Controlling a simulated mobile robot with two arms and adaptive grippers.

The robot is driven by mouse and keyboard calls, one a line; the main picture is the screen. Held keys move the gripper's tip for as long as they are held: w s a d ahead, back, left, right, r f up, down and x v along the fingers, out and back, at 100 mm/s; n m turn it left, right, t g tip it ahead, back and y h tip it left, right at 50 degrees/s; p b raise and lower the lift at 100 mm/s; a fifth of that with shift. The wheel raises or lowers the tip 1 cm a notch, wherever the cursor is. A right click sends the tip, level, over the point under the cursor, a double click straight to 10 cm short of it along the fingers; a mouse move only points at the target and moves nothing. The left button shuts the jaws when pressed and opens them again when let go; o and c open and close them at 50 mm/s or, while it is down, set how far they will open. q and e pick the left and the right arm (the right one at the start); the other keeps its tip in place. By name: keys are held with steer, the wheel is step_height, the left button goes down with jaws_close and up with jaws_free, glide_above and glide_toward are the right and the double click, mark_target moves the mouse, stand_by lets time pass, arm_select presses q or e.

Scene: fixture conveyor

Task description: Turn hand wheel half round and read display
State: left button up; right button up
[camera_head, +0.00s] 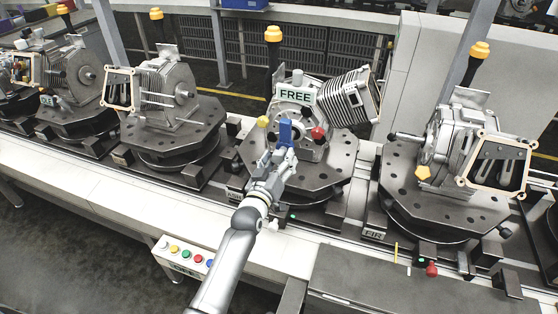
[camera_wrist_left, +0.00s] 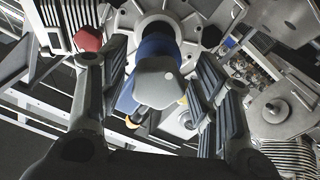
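The display (camera_head: 294,97) reads "FREE" on the engine fixture in the middle of the head view. Below it are a blue part (camera_head: 285,132), a red knob (camera_head: 318,132) on its right and a yellow knob (camera_head: 263,121) on its left; the wheel's outline is mostly hidden. My left gripper (camera_head: 279,160) is in front of the blue part. In the left wrist view, the blue part (camera_wrist_left: 157,48) with a grey end (camera_wrist_left: 158,84) stands between the spread fingers (camera_wrist_left: 158,70), with gaps on both sides. The red knob (camera_wrist_left: 88,38) is beside the left finger. My right gripper is not in view.
Engine fixtures stand on dark plates along the conveyor: one at left (camera_head: 160,87) and one at right (camera_head: 460,150). A button box (camera_head: 182,258) with coloured buttons is at the conveyor's front edge.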

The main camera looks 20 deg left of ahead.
arm_select(q)
steer(key=s, duration=1.2)
steer(key=shift+a, duration=0.2)
stand_by(0.4)
